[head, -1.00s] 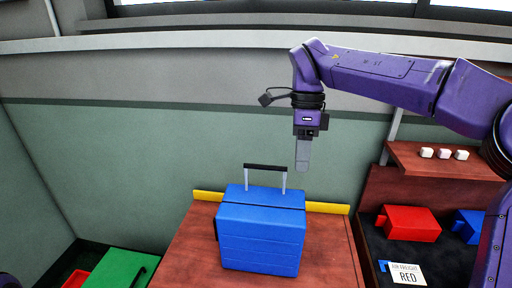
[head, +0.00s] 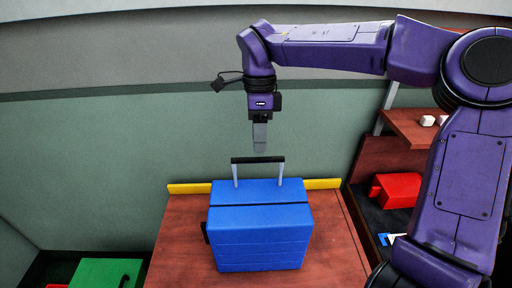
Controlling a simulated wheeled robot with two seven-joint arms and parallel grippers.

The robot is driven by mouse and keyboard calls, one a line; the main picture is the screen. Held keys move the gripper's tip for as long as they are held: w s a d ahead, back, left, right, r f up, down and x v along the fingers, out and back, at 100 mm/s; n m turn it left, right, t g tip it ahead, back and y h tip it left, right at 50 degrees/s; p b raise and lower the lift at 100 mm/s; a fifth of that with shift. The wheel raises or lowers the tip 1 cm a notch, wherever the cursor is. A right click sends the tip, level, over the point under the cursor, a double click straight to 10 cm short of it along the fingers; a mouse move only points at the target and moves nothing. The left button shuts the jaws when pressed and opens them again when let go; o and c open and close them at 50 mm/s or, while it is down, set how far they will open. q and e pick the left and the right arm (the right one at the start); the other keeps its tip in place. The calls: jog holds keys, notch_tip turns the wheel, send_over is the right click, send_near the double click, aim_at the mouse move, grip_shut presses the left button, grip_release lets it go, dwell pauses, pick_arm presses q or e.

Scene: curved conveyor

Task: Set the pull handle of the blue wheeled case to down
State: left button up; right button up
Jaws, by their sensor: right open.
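The blue wheeled case (head: 258,238) stands on a brown wooden table. Its pull handle (head: 258,160) is up: two light rods rise from the top of the case to a black grip bar. My right gripper (head: 260,148) points straight down just above the grip bar, near its middle. It looks empty, and from this side its fingers overlap, so the gap between them is hidden. I cannot tell whether the fingertips touch the bar. My left gripper is out of the picture.
A yellow strip (head: 322,184) runs along the table's back edge, behind the case. A green case (head: 104,272) lies low at the left. At the right are a red case (head: 396,190) and a shelf (head: 408,128) with small white blocks. My right arm covers much of the right side.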

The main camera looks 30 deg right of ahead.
aim_at(256, 158)
jog(key=f, duration=0.4)
jog(key=shift+w+a+f, duration=0.1)
jog(key=shift+w+a, duration=0.15)
jog(key=shift+w, duration=0.15)
jog(key=shift+s, duration=0.15)
jog(key=c, duration=0.4)
grip_shut()
jog(key=shift+w+f, duration=0.1)
jog(key=shift+w, duration=0.15)
jog(key=shift+s, duration=0.1)
jog(key=shift+o, duration=2)
grip_release()
